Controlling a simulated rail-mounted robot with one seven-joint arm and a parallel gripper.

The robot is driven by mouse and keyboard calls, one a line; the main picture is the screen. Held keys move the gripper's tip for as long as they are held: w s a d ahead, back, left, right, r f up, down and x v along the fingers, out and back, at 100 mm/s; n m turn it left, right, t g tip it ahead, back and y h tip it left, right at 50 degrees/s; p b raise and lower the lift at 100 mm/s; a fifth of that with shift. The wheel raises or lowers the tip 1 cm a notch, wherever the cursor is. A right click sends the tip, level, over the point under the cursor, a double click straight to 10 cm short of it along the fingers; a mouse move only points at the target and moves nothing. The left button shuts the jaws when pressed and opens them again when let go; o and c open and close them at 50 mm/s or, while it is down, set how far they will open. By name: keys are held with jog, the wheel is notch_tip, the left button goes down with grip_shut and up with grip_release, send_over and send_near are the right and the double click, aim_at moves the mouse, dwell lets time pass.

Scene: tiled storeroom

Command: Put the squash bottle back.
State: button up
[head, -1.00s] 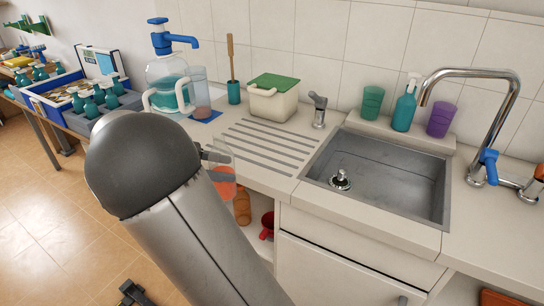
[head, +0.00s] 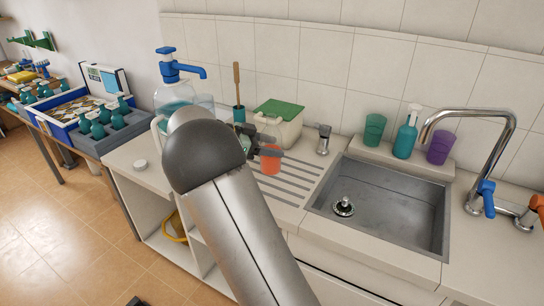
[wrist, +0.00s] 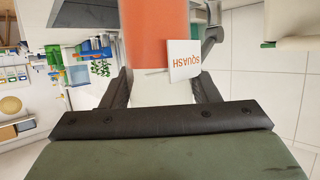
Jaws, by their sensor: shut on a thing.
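The squash bottle is clear with orange liquid (head: 271,160) inside. It hangs upright over the ribbed drainboard in the head view; whether its base touches the ribs I cannot tell. In the wrist view, the bottle (wrist: 160,35) shows large between the fingers, with a white label reading SQUASH. My gripper (head: 262,148) is shut on the bottle, its dark fingers on either side; in the wrist view the fingers (wrist: 160,90) reach around the bottle's pale part. My arm hides part of the counter behind it.
A cream tub with a green lid (head: 278,124) stands just behind the bottle. The sink (head: 385,205) is to the right, with cups and a spray bottle (head: 405,135) behind it. A pump dispenser (head: 172,90) stands at left. A white disc (head: 140,164) lies on the counter's left end.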

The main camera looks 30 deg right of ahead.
jog(key=w+f, duration=0.1)
jog(key=w+d+f, duration=0.1)
jog(key=w+f, duration=0.1)
jog(key=f, duration=0.1)
jog(key=shift+d+p, duration=0.4)
jog(key=shift+f, duration=1.65)
jog(key=o, duration=1.2)
jog(key=b+v, duration=0.2)
jog(key=v, duration=1)
